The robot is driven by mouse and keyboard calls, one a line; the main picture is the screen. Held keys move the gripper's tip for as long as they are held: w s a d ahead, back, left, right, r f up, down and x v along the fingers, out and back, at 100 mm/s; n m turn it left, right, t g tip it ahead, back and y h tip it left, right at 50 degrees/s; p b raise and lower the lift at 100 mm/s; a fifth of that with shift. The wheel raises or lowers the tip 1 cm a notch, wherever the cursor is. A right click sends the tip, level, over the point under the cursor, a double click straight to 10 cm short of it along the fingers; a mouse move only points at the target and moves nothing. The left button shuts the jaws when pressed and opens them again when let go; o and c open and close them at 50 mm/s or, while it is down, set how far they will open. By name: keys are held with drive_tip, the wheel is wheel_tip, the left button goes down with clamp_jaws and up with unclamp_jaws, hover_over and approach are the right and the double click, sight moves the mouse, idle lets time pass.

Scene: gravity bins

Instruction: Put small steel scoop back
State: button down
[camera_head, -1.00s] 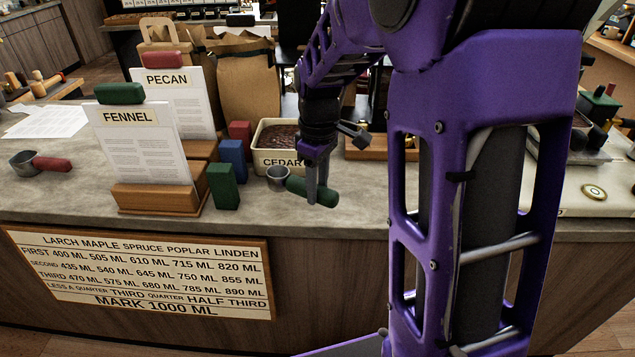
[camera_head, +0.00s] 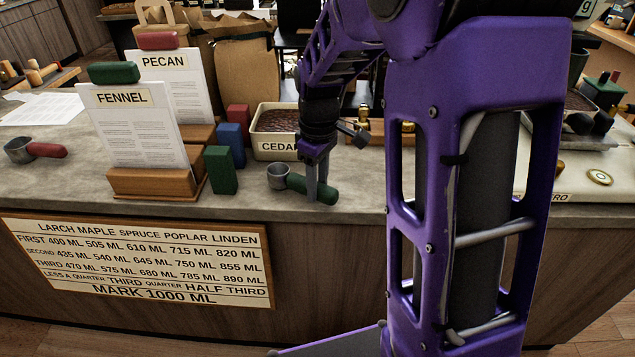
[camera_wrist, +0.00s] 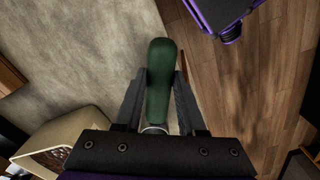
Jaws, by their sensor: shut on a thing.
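A small steel scoop with a green handle is in my gripper. In the head view its steel cup (camera_head: 278,176) points left and its green handle (camera_head: 325,192) points right. My gripper (camera_head: 312,190) is shut on the handle, near the front edge of the counter. In the wrist view the green handle (camera_wrist: 161,75) lies between the two fingers of my gripper (camera_wrist: 160,100), and the cup is hidden. Whether the scoop touches the counter I cannot tell. Another steel scoop with a red handle (camera_head: 45,150) lies at the far left.
A bin labelled CEDAR (camera_head: 275,150) stands just behind my gripper. Green (camera_head: 220,171) and blue blocks (camera_head: 230,146) and the FENNEL card stand (camera_head: 150,183) are to the left. The counter's front edge (camera_head: 300,214) is close. Bare counter (camera_head: 50,190) lies at left.

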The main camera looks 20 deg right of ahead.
drive_tip(key=shift+f, duration=0.45)
drive_tip(key=shift+c, duration=2.1)
unclamp_jaws()
wheel_tip(320, 180, up, 17)
drive_tip(key=p, duration=0.2)
drive_tip(key=shift+r+p, duration=0.2)
drive_tip(key=shift+p, duration=0.1)
drive_tip(key=shift+s, duration=0.1)
